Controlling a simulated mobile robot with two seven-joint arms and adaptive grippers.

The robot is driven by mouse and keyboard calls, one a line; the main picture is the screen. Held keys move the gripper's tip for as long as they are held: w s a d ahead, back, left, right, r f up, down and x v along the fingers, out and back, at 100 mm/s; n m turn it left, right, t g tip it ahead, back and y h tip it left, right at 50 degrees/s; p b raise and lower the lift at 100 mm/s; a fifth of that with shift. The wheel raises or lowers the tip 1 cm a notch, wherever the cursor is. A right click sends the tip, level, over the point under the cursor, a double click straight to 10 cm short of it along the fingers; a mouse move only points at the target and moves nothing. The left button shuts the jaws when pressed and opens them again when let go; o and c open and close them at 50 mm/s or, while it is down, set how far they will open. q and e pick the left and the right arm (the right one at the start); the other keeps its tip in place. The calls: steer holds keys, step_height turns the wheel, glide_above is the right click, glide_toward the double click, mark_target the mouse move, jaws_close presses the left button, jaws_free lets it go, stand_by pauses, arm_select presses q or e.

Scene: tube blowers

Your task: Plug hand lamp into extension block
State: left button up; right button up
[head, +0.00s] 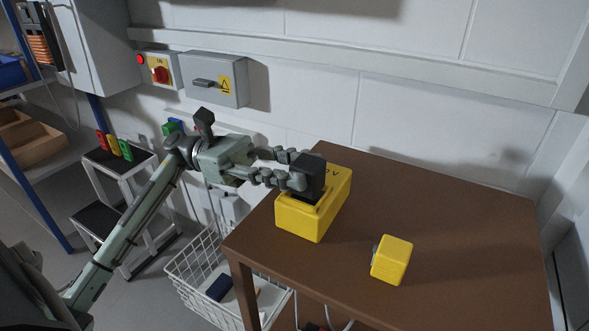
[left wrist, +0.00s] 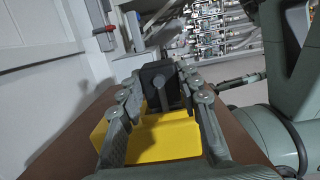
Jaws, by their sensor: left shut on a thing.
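A yellow box (head: 306,219) with black lettering ending in "V" stands on the brown table near its left edge. My left gripper (head: 304,179) reaches in from the left, shut on a black block-shaped piece (head: 313,172) at the top of this box. The black piece (left wrist: 160,86) also shows between the two fingers in the left wrist view, with the yellow box (left wrist: 165,140) below it. I cannot tell whether the black piece is seated in the box or only rests against it. A smaller yellow block (head: 394,260) with a dark left face sits apart to the right. No hand lamp is clearly recognisable. My right gripper is out of view.
The brown table (head: 450,215) is clear around the smaller block. A white wire basket (head: 190,275) stands below its left side. A grey switch box (head: 218,82) and white wall lie behind. Shelving (head: 50,165) and a step stool (head: 105,212) stand at left.

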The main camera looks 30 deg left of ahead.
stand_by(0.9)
arm_select(q)
steer(key=shift+b, duration=0.7)
steer(key=shift+f+b, duration=0.6)
steer(key=shift+b, duration=0.15)
steer(key=o, duration=1.2)
steer(key=a, duration=0.4)
steer(key=a+f, duration=0.1)
steer(key=a, duration=0.3)
steer(key=a+f, duration=0.1)
steer(key=a, duration=0.3)
steer(key=shift+s, duration=0.35)
